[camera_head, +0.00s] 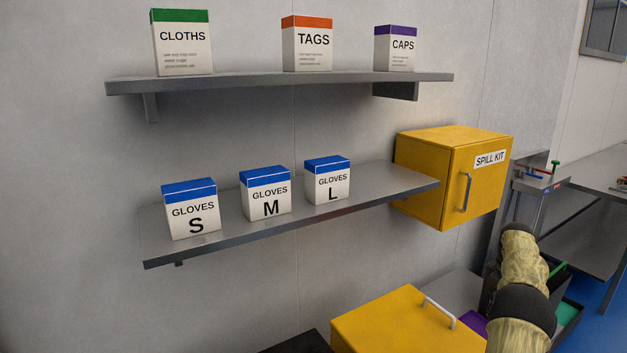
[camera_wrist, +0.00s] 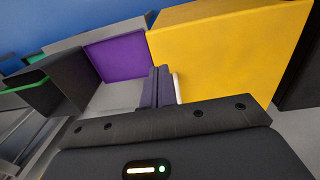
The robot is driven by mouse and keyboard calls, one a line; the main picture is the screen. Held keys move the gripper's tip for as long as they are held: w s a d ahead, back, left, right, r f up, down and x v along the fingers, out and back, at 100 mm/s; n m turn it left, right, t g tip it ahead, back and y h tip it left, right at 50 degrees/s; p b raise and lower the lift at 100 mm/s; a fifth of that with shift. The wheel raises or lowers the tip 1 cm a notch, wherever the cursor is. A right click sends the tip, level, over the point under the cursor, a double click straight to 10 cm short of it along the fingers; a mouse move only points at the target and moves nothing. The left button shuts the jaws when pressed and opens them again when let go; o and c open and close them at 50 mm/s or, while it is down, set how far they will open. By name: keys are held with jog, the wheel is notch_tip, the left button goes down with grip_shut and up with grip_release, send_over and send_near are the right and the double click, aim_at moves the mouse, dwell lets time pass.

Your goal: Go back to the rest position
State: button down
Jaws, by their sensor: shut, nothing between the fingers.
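My gripper (camera_wrist: 160,72) shows in the wrist view with its two dark fingers together and nothing between them. The fingers stand in front of a yellow box (camera_wrist: 225,45) on the right and a purple panel (camera_wrist: 116,58) on the left. I cannot tell how far they are from either. In the head view my arm reaches in at the lower right, in front of the low units. My gripper itself does not show in that view.
A yellow spill kit cabinet (camera_head: 440,185) hangs on the wall near my arm. A lower shelf (camera_head: 290,218) holds glove boxes, and an upper shelf (camera_head: 260,82) holds cloths, tags and caps. A yellow chest (camera_head: 390,325) with a handle stands below.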

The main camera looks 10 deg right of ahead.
jog(key=w+a+r+m+t+p, duration=0.1)
jog(key=a+r, duration=0.3)
jog(key=a, duration=1)
jog(key=w+a+r+m+p, duration=0.15)
jog(key=a+r, duration=0.25)
jog(key=a, duration=1.1)
jog(key=s+a+m+t+p, duration=0.1)
jog(key=s+a+p, duration=0.1)
jog(key=s+a, duration=1.6)
jog(key=s, duration=0.4)
jog(key=shift+s+a+f+y, duration=0.3)
jog(key=shift+s+a, duration=0.05)
jog(key=shift+m, duration=0.25)
